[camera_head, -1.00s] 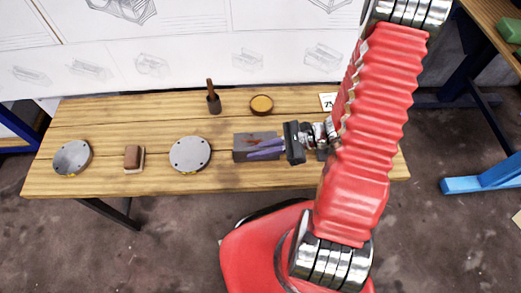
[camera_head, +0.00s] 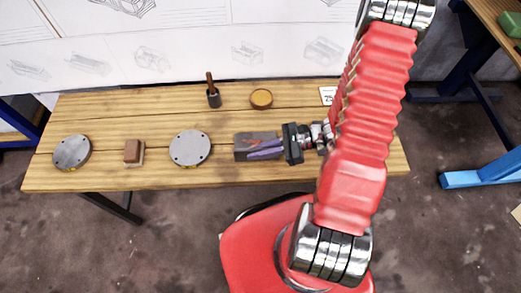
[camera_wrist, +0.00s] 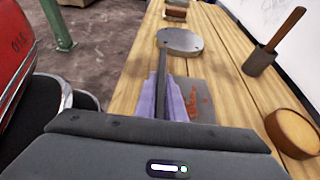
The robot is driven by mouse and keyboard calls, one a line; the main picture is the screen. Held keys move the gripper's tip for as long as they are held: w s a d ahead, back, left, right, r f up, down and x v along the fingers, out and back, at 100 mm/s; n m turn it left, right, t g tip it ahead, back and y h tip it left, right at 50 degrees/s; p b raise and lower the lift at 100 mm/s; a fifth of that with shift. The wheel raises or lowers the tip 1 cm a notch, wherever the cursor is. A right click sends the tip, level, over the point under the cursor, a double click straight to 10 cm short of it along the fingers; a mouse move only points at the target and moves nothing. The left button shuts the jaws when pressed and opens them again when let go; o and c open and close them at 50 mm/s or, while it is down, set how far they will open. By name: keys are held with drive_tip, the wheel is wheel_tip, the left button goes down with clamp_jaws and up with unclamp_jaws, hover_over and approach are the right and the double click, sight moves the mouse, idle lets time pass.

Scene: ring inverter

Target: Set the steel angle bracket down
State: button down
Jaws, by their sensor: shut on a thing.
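The steel angle bracket (camera_head: 244,139) is a dark grey piece over the right half of the wooden bench. In the wrist view one flange is a thin upright edge between my fingers, and the other, a flat grey flange (camera_wrist: 197,94) with orange-red marks, lies to their right. My gripper (camera_head: 252,153) has purple fingers, also seen in the wrist view (camera_wrist: 164,98), and is shut on the upright flange. The bracket is at or very near the bench top; I cannot tell whether it touches. My fingers hide part of it.
The wooden bench (camera_head: 215,120) has a round plate with holes (camera_head: 190,148) just left of the bracket. A brown block (camera_head: 133,151) and another disc (camera_head: 72,152) lie farther left. A wooden-handled tool (camera_head: 213,92), an orange-brown round dish (camera_head: 261,98) and a number card (camera_head: 327,96) stand behind.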

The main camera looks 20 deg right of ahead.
drive_tip(key=shift+r, duration=0.1)
drive_tip(key=c, duration=1.8)
unclamp_jaws()
drive_tip(key=shift+c, duration=0.2)
drive_tip(key=shift+d, duration=0.1)
drive_tip(key=v, duration=1.1)
drive_tip(key=shift+s+d+r, duration=0.15)
drive_tip(key=shift+d, duration=0.2)
